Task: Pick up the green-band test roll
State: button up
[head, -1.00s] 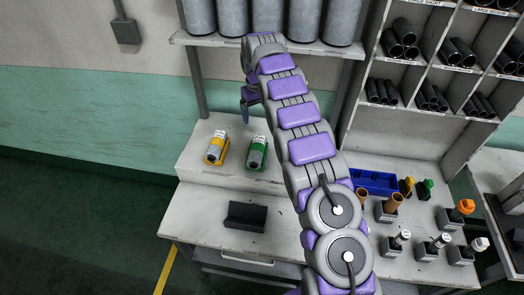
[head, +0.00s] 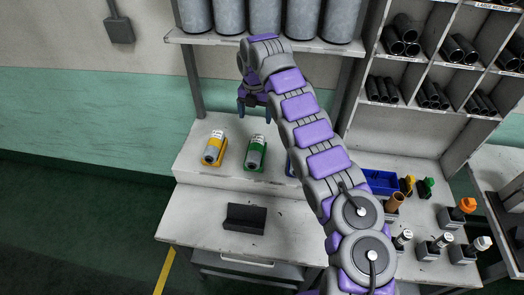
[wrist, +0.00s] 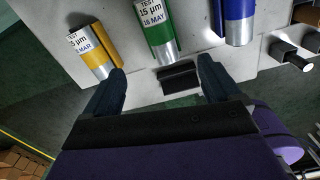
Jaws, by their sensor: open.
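The green-band test roll (head: 255,154) lies in a green holder on the raised white shelf, between a yellow-band roll (head: 214,148) and a partly hidden blue one (head: 290,167). My gripper (head: 254,112) is open and empty, above and behind the green roll, with its fingers pointing down. In the wrist view the green-band roll (wrist: 158,32) is at the top centre, its label reading 15 µm and 16 MAY. The open fingers (wrist: 160,82) sit either side of its line, apart from it. The yellow roll (wrist: 92,50) and blue roll (wrist: 238,22) flank it.
A black block (head: 245,218) rests on the lower bench in front. A blue bin (head: 380,181) and several small holders stand to the right. Large grey cylinders (head: 265,16) line the shelf above my gripper. A rack of dark tubes (head: 430,50) stands at the right.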

jog(key=n, duration=0.2)
jog(key=b, duration=0.3)
send_over(255, 146)
jog(key=f, duration=1.1)
jog(key=shift+d+f, duration=0.15)
jog(key=shift+d, duration=0.05)
jog(key=shift+a+f+b, duration=0.15)
jog(key=shift+f+b, duration=0.8)
jog(key=shift+f, duration=2.1)
jog(key=shift+c, duration=0.4)
grip_shut()
